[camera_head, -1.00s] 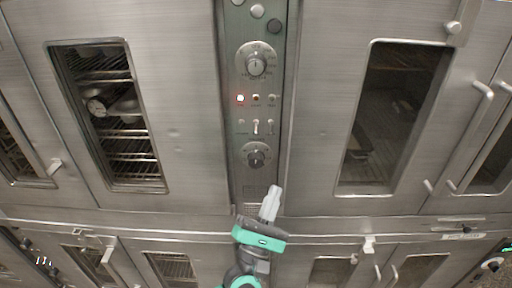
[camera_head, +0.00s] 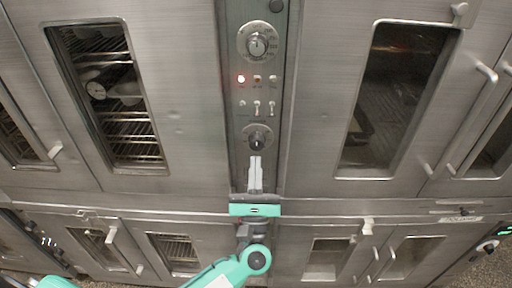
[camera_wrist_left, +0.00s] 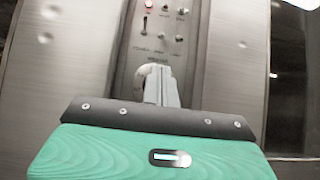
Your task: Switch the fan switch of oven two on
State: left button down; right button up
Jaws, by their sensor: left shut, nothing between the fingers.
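The oven control panel (camera_head: 235,160) is a narrow upright metal strip between two oven doors. It has an upper knob (camera_head: 257,44), a lit red lamp (camera_head: 241,79), a row of small toggle switches (camera_head: 257,107) and a lower knob (camera_head: 257,137). My left gripper (camera_head: 256,160) is shut and empty, pointing up at the panel, with its tips just below the lower knob. In the left wrist view the fingers (camera_wrist_left: 160,82) partly cover the lower knob (camera_wrist_left: 143,71), and the toggles (camera_wrist_left: 160,40) show above. Whether the tips touch the panel cannot be told. My right gripper is out of view.
A left oven door with a window (camera_head: 108,95) and racks, and a right oven door with a window (camera_head: 390,100), flank the panel. Door handles (camera_head: 460,12) stick out at the right. Lower ovens (camera_head: 180,250) lie beneath a ledge.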

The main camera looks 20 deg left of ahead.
aim_at(257, 110)
pick_arm(q)
jog(key=p+x, duration=0.4)
jog(key=x, duration=0.4)
jog(key=shift+r+p, duration=0.15)
jog(key=shift+p, duration=0.15)
jog(key=shift+w+a+r, duration=0.2)
jog(key=shift+w+r, duration=0.05)
jog(key=shift+w, duration=0.15)
jog(key=shift+s, duration=0.1)
